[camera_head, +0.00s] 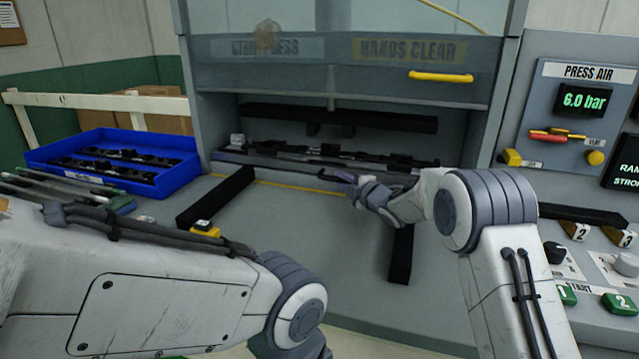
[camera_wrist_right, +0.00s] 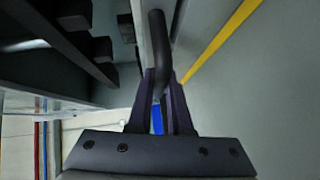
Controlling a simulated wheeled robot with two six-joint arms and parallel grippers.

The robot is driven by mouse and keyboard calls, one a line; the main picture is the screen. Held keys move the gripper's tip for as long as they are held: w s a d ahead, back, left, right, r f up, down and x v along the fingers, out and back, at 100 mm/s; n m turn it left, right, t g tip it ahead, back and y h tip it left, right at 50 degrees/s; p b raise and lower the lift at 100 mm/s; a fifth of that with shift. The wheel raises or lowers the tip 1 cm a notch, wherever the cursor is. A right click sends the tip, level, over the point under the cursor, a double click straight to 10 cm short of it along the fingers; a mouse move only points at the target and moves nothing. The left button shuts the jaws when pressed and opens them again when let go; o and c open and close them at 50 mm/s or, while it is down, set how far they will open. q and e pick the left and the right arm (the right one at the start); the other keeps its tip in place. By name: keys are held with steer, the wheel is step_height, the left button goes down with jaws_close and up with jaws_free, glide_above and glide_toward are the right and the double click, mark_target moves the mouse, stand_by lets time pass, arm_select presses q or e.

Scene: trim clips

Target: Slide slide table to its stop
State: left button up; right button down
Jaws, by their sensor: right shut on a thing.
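The slide table (camera_head: 262,159), a long plate carrying dark trim parts, sits in the press opening below the raised guard. A black bar handle (camera_wrist_right: 158,45) runs along its front edge in the right wrist view. My right gripper (camera_head: 345,178) is at the front of the slide table, right of its middle. In the right wrist view my right gripper (camera_wrist_right: 160,88) has its two fingers closed around the handle's end. The gripper's fingers and forearm hide part of the table's front edge. My left arm crosses the lower left, but its gripper is not seen.
A yellow line (camera_head: 300,187) marks the bench in front of the opening. Black rails (camera_head: 215,197) and (camera_head: 401,255) flank the bench front. A blue tray (camera_head: 60,148) with dark parts stands left. The guard with yellow handle (camera_head: 440,77) is above. Control buttons are at right.

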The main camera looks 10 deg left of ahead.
steer(key=shift+w+d+r, duration=0.1)
steer(key=shift+w, duration=0.15)
steer(key=c, duration=0.8)
jaws_free()
steer(key=shift+c, duration=0.2)
steer(key=shift+s, duration=0.1)
steer(key=b+v, duration=0.1)
steer(key=v, duration=0.9)
steer(key=shift+s+d, duration=0.1)
